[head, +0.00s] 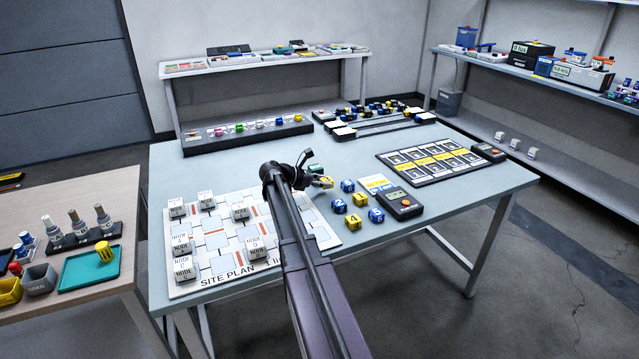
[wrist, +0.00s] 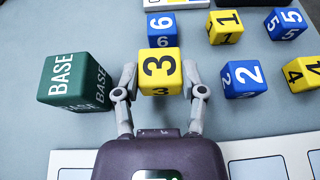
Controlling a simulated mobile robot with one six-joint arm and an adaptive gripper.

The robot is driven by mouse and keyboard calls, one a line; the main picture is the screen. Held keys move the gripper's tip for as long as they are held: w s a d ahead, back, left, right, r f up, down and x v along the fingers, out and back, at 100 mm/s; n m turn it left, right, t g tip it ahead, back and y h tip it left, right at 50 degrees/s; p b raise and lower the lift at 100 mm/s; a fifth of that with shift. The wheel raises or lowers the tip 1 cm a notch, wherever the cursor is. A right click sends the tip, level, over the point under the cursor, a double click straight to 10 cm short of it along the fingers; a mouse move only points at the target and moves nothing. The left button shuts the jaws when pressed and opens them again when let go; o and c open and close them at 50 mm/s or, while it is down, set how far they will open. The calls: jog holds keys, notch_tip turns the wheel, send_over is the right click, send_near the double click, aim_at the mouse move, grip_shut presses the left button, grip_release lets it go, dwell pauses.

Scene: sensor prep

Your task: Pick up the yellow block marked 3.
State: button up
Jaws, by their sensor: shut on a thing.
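The yellow block marked 3 (wrist: 159,66) is between the two fingers of my gripper (wrist: 160,84) in the wrist view, with its 3 facing up. A finger presses on each side of it, and the gripper is shut on it. In the head view the yellow block (head: 327,183) shows at the end of my arm, with my gripper (head: 318,181) partly hidden behind the arm links. I cannot tell whether the block is clear of the table.
A green BASE block (wrist: 77,82) sits close to the left finger. A blue 6 block (wrist: 163,28) is just behind the held block. A blue 2 (wrist: 240,78) and a yellow 1 (wrist: 225,26) stand to the right. The site plan board (head: 210,248) lies left of my arm.

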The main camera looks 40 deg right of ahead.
jog(key=s+d, duration=0.1)
jog(key=s, duration=0.4)
jog(key=s+d+r, duration=0.1)
jog(key=s, duration=0.4)
jog(key=s+d+r+p, duration=0.1)
jog(key=s, duration=0.4)
jog(key=shift+s, duration=0.4)
